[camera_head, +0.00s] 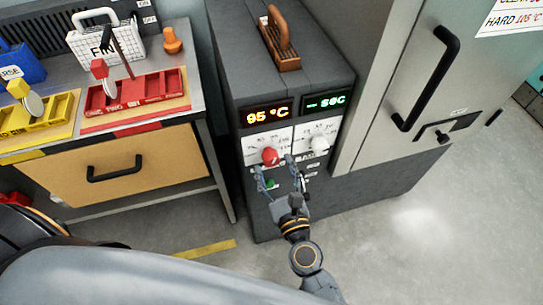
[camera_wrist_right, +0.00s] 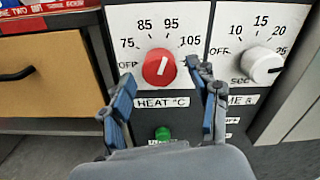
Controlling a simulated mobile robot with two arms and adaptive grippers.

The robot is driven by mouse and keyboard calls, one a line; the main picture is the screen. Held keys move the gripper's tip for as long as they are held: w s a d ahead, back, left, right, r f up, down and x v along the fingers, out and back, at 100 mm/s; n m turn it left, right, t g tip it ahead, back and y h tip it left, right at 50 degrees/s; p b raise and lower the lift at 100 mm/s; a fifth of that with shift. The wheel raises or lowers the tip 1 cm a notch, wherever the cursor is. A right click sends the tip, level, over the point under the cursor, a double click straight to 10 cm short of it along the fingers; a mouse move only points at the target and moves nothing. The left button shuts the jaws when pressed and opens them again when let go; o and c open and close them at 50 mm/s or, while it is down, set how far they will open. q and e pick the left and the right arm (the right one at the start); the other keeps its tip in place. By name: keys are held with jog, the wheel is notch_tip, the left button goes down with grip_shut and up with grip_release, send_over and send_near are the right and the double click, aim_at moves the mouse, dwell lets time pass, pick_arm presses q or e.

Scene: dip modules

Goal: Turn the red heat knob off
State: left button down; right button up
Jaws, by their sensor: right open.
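The red heat knob (camera_head: 270,156) is on a white panel on the front of the dark grey machine (camera_head: 243,82). OFF is at the dial's lower left. My right gripper (camera_head: 277,166) is open just in front of the panel. In the wrist view its fingers (camera_wrist_right: 161,84) stand either side of and below the knob; I cannot tell if they touch it. My left gripper is not in view.
A white time knob (camera_wrist_right: 262,66) sits right of the heat dial. A green button (camera_wrist_right: 163,133) is below. The orange display (camera_head: 267,114) appears to read 95 °C. A bench with a drawer (camera_head: 120,165) and red and yellow trays stands left; a grey cabinet (camera_head: 400,60) stands right.

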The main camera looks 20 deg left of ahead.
aim_at(273, 164)
jog(key=shift+x, duration=1.6)
jog(key=shift+s, duration=0.1)
jog(key=shift+c, duration=0.2)
jog(key=c, duration=1.1)
jog(key=shift+c, duration=0.2)
